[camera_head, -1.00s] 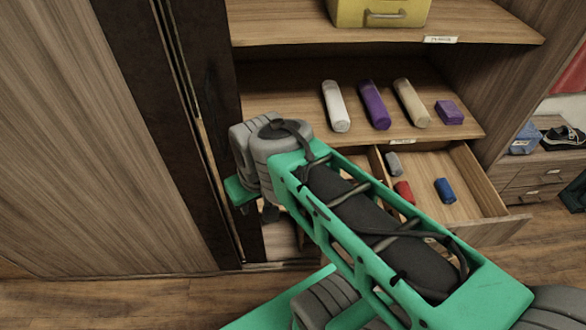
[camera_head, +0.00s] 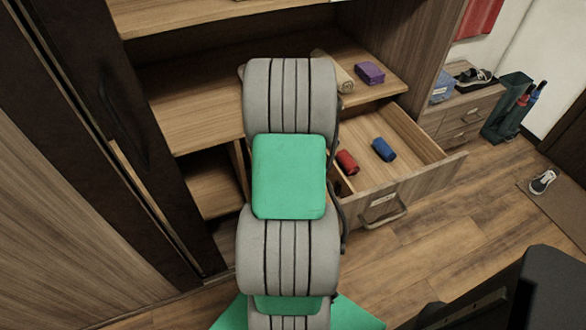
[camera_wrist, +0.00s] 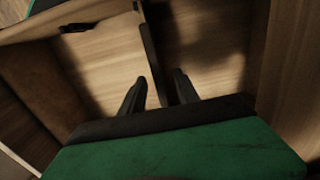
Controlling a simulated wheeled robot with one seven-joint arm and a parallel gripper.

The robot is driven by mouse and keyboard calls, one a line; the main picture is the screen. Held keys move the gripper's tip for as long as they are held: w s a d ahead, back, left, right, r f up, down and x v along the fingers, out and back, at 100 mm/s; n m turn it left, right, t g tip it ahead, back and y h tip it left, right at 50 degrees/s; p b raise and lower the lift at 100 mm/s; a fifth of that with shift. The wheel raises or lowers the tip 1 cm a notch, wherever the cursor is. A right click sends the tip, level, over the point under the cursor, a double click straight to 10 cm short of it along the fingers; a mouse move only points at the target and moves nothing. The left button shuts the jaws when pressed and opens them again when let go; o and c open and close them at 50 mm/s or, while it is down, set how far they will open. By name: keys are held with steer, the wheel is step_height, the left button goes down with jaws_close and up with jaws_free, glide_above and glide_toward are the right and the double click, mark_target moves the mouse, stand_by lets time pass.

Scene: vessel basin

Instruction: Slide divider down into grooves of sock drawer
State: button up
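The sock drawer (camera_head: 441,165) is pulled out of the cabinet, right of my arm in the head view. My arm hides its left part. In the wrist view I look down into a wooden compartment (camera_wrist: 112,57). A thin dark-edged panel (camera_wrist: 148,45), which looks like the divider, runs from the top edge down between my fingers. My gripper (camera_wrist: 159,80) has its two dark fingers apart, one on each side of the panel, with a visible gap. Whether the panel sits in grooves cannot be told. My gripper is hidden behind my arm in the head view.
A red roll (camera_head: 346,162) and a blue roll (camera_head: 384,149) lie in the drawer. A purple block (camera_head: 370,73) and a beige roll (camera_head: 333,70) are on the shelf above. A low shoe cabinet (camera_head: 464,115) stands right. The floor before the drawer is clear.

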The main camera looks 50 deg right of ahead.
step_height(320, 180, down, 5)
steer(key=shift+a+r, duration=0.1)
steer(key=shift+r, duration=0.1)
jaws_close()
stand_by(0.5)
